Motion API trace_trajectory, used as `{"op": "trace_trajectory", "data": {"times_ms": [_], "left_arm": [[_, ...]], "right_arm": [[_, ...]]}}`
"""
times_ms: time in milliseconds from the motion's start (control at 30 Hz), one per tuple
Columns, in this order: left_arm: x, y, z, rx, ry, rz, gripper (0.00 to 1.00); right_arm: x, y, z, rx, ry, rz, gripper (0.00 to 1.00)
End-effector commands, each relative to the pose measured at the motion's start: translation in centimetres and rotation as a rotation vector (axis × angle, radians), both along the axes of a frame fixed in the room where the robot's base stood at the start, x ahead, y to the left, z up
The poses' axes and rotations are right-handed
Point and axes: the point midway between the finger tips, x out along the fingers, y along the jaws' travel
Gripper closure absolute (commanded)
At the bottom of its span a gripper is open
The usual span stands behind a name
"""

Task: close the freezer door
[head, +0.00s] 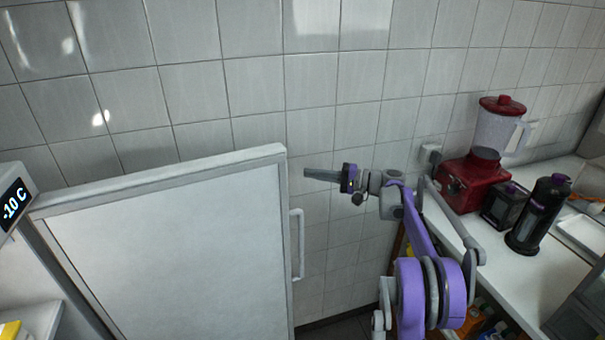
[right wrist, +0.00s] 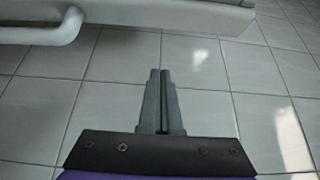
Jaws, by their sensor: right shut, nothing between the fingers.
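The white freezer door (head: 175,265) stands open in the head view, its inner or broad face toward me. Its grey handle (head: 298,245) is on the right edge, and part of the handle also shows at the upper left of the right wrist view (right wrist: 50,32). My right gripper (head: 308,173) is shut and empty. It is just right of the door's upper right corner, pointing left, apart from the handle. In the right wrist view its fingers (right wrist: 160,78) are together in front of wall tiles. My left gripper is not in view.
The freezer's display (head: 14,204) reads -10 C at the left. A tiled wall (head: 240,90) is behind the door. At the right, a counter (head: 480,250) holds a red blender (head: 478,175), a small dark box (head: 505,205) and a black bottle (head: 538,215).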

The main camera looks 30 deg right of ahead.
Motion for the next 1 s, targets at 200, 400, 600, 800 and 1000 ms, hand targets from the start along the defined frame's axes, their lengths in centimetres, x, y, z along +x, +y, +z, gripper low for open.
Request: {"op": "trace_trajectory", "data": {"times_ms": [200,400,600,800,1000], "left_arm": [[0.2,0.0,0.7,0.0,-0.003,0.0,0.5],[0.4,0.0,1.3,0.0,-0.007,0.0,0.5],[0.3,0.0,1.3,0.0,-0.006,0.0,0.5],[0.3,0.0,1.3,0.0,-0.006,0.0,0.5],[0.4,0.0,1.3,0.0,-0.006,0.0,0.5]], "right_arm": [[3.3,3.5,0.2,0.0,0.0,0.005,1.0],[6.3,6.4,0.2,-0.001,0.001,0.004,1.0],[3.2,6.5,0.1,-0.001,0.001,0.0,1.0],[2.1,6.6,0.0,-0.001,0.001,0.001,1.0],[2.1,6.6,0.0,-0.001,0.001,0.001,1.0]]}}
